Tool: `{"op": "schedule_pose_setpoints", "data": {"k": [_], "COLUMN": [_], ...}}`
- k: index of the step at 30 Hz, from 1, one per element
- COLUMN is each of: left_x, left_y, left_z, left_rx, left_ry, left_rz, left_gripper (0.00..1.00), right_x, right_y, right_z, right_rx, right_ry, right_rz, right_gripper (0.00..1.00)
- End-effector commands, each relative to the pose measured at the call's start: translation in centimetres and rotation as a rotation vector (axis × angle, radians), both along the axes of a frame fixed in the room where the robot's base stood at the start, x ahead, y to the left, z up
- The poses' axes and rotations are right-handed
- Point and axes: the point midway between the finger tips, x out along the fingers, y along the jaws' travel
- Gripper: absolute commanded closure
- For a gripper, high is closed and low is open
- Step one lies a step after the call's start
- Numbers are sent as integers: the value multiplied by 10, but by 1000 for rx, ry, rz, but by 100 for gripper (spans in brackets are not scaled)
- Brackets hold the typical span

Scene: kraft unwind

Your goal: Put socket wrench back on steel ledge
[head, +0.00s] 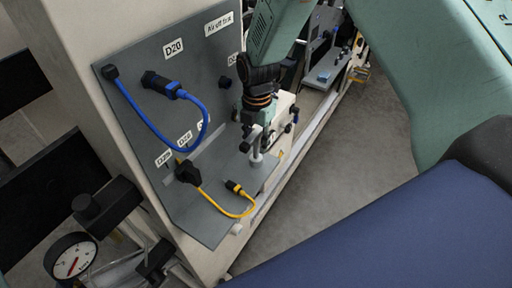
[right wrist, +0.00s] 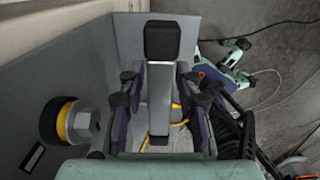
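The socket wrench is a grey bar (right wrist: 160,98) with a black end (right wrist: 162,40) in the right wrist view. It lies between the two fingers of my right gripper (right wrist: 160,88), which close in on both its sides. In the head view my right gripper (head: 257,138) points down over the steel ledge (head: 208,222), the grey shelf at the foot of the panel. A pale metal part of the wrench (head: 256,159) shows below the fingers, close to the ledge; I cannot tell whether it touches. My left gripper is not in view.
The grey panel (head: 138,62) carries a blue cable (head: 197,108) and a yellow cable (head: 220,206), whose plug (head: 235,187) lies on the ledge near my gripper. A pressure gauge (head: 71,256) is at lower left. Open floor (head: 352,150) lies right of the ledge.

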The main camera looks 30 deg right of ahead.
Motion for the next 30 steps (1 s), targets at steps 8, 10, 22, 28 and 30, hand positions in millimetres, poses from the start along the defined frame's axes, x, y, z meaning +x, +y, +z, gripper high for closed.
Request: {"op": "schedule_pose_setpoints", "data": {"k": [8, 10, 22, 28, 30], "left_x": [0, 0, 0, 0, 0], "left_y": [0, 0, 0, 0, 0], "left_z": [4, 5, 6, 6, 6], "left_rx": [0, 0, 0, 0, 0], "left_ry": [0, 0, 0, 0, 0], "left_rz": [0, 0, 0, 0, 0], "left_gripper": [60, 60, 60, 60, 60], "right_x": [0, 0, -1, -1, -1], "right_y": [-1, -1, -1, -1, -1], "right_z": [58, 68, 85, 85, 85], "right_rx": [0, 0, 1, 0, 0], "right_ry": [-4, -2, 1, 0, 0], "right_rz": [-2, -2, -1, -1, -1], "right_gripper": [66, 66, 66, 66, 66]}}
